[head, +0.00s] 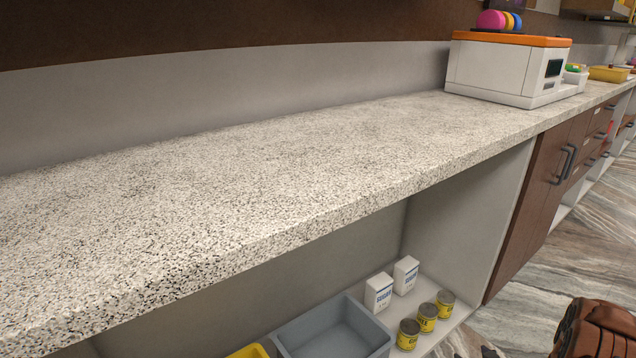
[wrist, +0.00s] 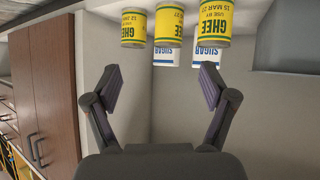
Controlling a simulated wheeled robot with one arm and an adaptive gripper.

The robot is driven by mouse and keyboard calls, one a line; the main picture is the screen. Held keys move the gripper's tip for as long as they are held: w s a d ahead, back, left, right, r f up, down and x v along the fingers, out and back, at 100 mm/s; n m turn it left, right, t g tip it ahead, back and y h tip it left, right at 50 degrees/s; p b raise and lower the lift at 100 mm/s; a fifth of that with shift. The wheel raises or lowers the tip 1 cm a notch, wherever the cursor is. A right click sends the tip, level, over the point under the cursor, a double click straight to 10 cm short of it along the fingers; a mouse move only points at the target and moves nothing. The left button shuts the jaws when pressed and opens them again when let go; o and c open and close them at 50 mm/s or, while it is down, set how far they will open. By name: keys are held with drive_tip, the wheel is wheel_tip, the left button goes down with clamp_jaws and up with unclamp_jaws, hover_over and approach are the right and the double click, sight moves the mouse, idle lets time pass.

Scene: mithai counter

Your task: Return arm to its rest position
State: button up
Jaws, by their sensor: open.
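My gripper (wrist: 161,87) shows in the wrist view with its two fingers spread wide and nothing between them. Past the fingertips are three yellow ghee cans (wrist: 168,25) and white sugar boxes (wrist: 207,57), upside down in that view. The fingers are apart from them. My gripper cannot be made out clearly in the head view.
The speckled counter (head: 230,180) is bare along its near stretch. A white machine with an orange top (head: 505,75) stands at its far end. The shelf below holds ghee cans (head: 427,317), sugar boxes (head: 379,292) and a grey bin (head: 375,345). Brown cabinets (head: 545,190) stand right.

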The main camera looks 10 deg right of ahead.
wheel_tip(320, 180, up, 32)
drive_tip(key=s+a+f+g+h+p, duration=0.1)
drive_tip(key=a+g+h+p, duration=0.15)
drive_tip(key=g+p, duration=0.75)
drive_tip(key=s+a+r+m+p, duration=0.1)
drive_tip(key=s+a+r+p, duration=0.25)
drive_tip(key=r, duration=0.35)
drive_tip(key=s+a+r+t+h+p, duration=0.1)
drive_tip(key=s+a+r+p, duration=0.15)
drive_tip(key=r+p, duration=0.35)
drive_tip(key=s+a+r+m+p, duration=0.1)
drive_tip(key=s+a+r+p, duration=0.25)
drive_tip(key=r, duration=0.45)
drive_tip(key=s+a+r+g+y+p, duration=0.3)
drive_tip(key=s+a+r+p, duration=0.8)
drive_tip(key=s+a+r, duration=1)
drive_tip(key=s+a+g, duration=0.1)
drive_tip(key=s, duration=0.1)
drive_tip(key=shift+s+n+p, duration=0.3)
drive_tip(key=shift+s+p, duration=0.05)
drive_tip(key=shift+p, duration=0.05)
drive_tip(key=shift+w+a, duration=0.1)
